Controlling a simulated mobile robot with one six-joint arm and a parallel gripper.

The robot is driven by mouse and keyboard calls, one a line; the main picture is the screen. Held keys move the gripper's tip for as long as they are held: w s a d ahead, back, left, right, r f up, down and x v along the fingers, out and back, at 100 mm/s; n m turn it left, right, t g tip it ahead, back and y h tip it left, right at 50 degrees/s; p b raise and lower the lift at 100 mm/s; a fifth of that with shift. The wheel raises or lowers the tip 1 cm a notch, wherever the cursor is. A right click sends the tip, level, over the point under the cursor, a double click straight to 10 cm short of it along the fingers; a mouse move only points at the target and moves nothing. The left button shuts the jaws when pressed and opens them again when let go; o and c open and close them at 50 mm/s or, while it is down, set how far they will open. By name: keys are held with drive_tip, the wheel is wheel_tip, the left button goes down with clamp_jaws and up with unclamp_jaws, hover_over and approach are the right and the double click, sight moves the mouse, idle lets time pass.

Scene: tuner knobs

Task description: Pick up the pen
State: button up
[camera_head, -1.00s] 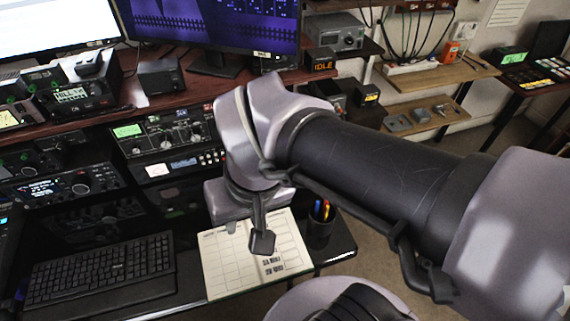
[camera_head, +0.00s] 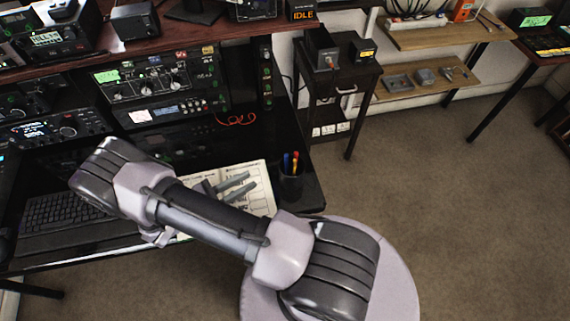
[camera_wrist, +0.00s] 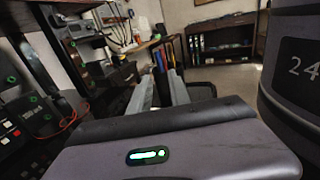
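Several pens (camera_head: 290,160), with blue, red and yellow showing, stand in a dark pen cup (camera_head: 291,185) at the right end of the black desk. My gripper (camera_head: 250,180) is low over the open logbook (camera_head: 262,200), left of the cup, with its fingers pointing right towards it. The two fingers are apart with nothing between them that I can see held. In the wrist view the pens (camera_wrist: 164,60) appear beyond and between the fingertips. The lower part of the cup is hidden there by my gripper.
A keyboard (camera_head: 65,220) lies left on the desk, partly behind my arm. Radio units (camera_head: 155,95) line the back, with a red cable (camera_head: 236,119) before them. A small dark side table (camera_head: 335,85) stands at the back right. The floor right of the desk is open.

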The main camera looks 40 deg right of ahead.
sight(286, 167)
drive_tip(key=b+x, duration=0.1)
drive_tip(key=x, duration=0.5)
drive_tip(key=b+x, duration=0.1)
drive_tip(key=x, duration=0.5)
drive_tip(key=shift+w+f+b, duration=0.15)
drive_tip(key=shift+f+b, duration=0.05)
drive_tip(key=shift+b, duration=0.2)
clamp_jaws()
